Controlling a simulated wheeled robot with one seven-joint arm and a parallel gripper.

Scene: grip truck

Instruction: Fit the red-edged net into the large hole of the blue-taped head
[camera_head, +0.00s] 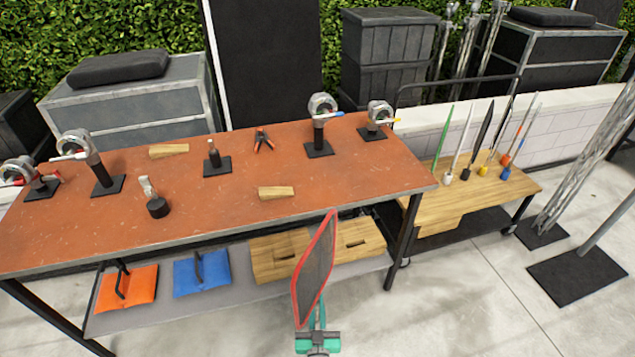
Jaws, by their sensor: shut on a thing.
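The red-edged net (316,268) is a dark mesh panel in a red rim, raised upright and slightly tilted in front of the table's near right edge. My gripper (317,328) is shut on its lower end at the bottom of the view.
Wooden wedges (276,193) and a clamp (263,139) lie between. A wooden cart (440,215) stands right. Floor is free at front right.

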